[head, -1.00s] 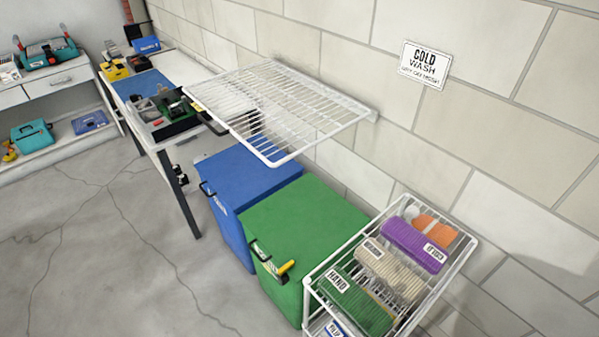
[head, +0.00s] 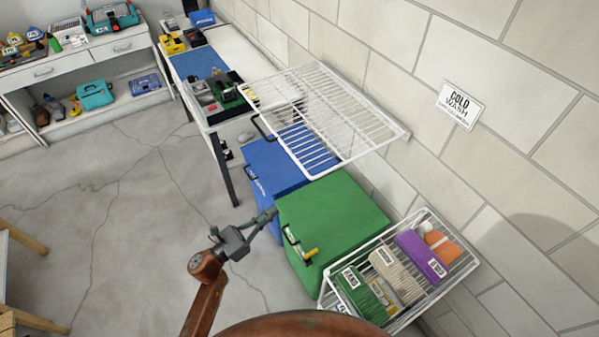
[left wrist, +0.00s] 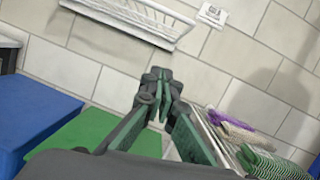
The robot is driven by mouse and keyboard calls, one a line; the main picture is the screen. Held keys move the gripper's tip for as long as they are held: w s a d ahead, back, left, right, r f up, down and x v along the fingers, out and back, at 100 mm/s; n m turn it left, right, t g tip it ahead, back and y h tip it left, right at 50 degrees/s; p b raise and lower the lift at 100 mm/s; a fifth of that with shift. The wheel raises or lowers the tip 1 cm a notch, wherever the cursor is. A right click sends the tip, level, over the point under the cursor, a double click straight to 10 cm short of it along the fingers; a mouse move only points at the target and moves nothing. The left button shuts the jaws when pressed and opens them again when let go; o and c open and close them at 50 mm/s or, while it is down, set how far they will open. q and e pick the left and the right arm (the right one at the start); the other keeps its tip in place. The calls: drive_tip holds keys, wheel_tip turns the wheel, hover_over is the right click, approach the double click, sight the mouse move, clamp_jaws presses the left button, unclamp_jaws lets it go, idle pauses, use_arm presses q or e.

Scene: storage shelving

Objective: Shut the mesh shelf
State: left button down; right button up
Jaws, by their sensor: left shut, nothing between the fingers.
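The white mesh shelf (head: 330,112) sticks out from the tiled wall, folded down flat like a ledge. In the left wrist view, part of the mesh shelf (left wrist: 135,22) shows at the top, above and apart from the fingertips. My left gripper (head: 268,216) comes up from the bottom of the head view, below and left of the shelf in the picture, and its tip overlaps the edge of the green box. It also shows in the left wrist view (left wrist: 158,90), its fingers together with nothing between them. My right gripper is in neither view.
A wire basket (head: 325,292) with folded cloths is at the lower right. A table with tools (head: 225,168) adjoins at the back left. The floor to the left is open.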

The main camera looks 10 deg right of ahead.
use_arm(q)
drive_tip(key=w+d+r+m+g+h+p, duration=0.1)
drive_tip(key=w+d+r+m+p, duration=0.1)
drive_tip(key=d+r, duration=0.6)
drive_tip(key=shift+w+d+m+g+p, duration=0.3)
drive_tip(key=shift+d+m+g+p, duration=0.15)
drive_tip(key=shift+d, duration=0.9)
drive_tip(key=shift+r, duration=0.1)
drive_tip(key=shift+r, duration=0.1)
